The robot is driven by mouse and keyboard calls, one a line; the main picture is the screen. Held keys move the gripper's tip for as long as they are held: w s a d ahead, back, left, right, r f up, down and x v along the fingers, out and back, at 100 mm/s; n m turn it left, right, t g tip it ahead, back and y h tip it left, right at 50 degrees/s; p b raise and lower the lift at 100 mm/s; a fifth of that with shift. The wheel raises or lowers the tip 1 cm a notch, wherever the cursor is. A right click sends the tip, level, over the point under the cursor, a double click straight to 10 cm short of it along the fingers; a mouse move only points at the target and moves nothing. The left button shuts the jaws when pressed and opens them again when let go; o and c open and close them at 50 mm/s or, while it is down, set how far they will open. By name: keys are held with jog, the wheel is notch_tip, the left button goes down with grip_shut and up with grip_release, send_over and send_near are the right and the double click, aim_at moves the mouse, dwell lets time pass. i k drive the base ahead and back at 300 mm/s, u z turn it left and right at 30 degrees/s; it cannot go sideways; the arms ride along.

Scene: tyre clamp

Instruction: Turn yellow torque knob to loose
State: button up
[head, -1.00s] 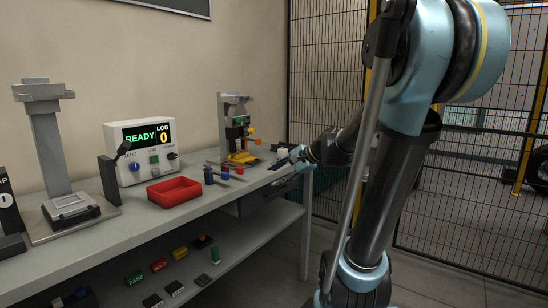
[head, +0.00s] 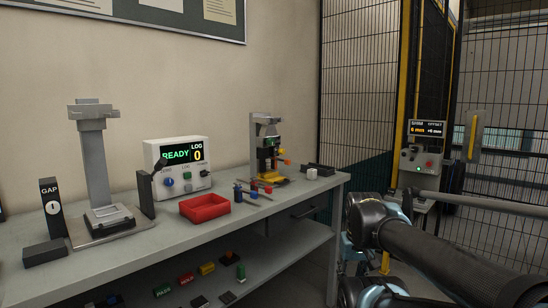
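No knob shows clearly enough for me to call it the yellow torque knob. A small upright fixture (head: 264,140) stands near the right end of the bench. It has a yellow base (head: 272,178), a small dark screen and an orange-red knob (head: 287,162) sticking out on its right. Small red and blue handled tools lie in front of it. My arm crosses the lower right of the head view, away from the bench. My gripper is not in the picture.
The grey bench (head: 165,250) also holds a READY/LOG console (head: 178,164), a red tray (head: 205,208), a tall grey stand (head: 95,165) and a GAP block (head: 52,208). A control panel (head: 425,150) stands at the right by the mesh fence (head: 360,110).

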aim_at(276, 150)
jog(key=u, duration=1.95)
jog(key=k, duration=1.15)
jog(key=z, duration=2.05)
jog(key=i, duration=1)
jog(key=u, duration=0.05)
